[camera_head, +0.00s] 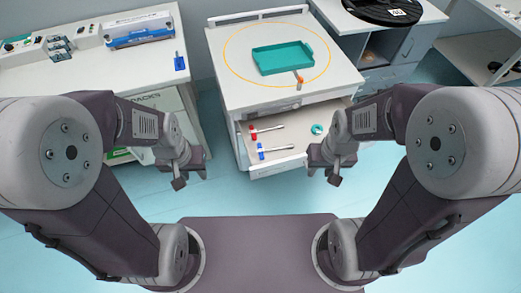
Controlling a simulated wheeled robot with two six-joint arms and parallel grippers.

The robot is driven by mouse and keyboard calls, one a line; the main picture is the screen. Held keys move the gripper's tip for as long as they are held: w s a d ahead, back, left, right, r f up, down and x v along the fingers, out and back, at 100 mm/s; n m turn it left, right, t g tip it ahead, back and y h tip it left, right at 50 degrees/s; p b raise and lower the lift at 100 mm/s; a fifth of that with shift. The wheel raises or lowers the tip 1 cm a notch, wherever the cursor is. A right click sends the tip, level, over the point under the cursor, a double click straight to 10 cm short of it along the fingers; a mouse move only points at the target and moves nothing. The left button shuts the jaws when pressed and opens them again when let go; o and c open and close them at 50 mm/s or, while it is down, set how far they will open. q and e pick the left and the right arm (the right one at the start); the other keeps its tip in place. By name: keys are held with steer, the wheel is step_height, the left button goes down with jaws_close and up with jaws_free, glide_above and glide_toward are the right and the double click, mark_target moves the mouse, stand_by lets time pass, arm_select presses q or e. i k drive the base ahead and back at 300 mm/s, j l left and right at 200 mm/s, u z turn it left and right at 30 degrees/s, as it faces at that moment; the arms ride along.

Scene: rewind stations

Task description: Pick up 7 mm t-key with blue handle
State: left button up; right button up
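A tool with a blue handle (261,151) and a grey shaft lies in the open drawer (285,157) of the middle cabinet, near the drawer's front edge. A similar tool with a red handle (253,132) lies behind it. Size marks are too small to read. My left gripper (179,183) hangs over the floor, left of the drawer and apart from it. My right gripper (333,178) hangs just right of the drawer's front corner. Neither gripper visibly holds anything; their finger gaps are too small to make out.
A teal ring (317,129) lies in the drawer's right part. The cabinet top (235,95) bears a teal tray (283,57) inside a yellow circle and an orange-ended item (299,79). A left bench (100,77) holds a blue item (180,62). Floor before the drawer is clear.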

mark_target(259, 151)
steer(key=i+j+z, duration=0.4)
steer(key=j, duration=0.2)
steer(key=i+j+z, duration=0.15)
steer(key=j, duration=0.2)
steer(key=i+j+z, duration=0.2)
steer(key=j, duration=0.15)
steer(key=k, duration=0.05)
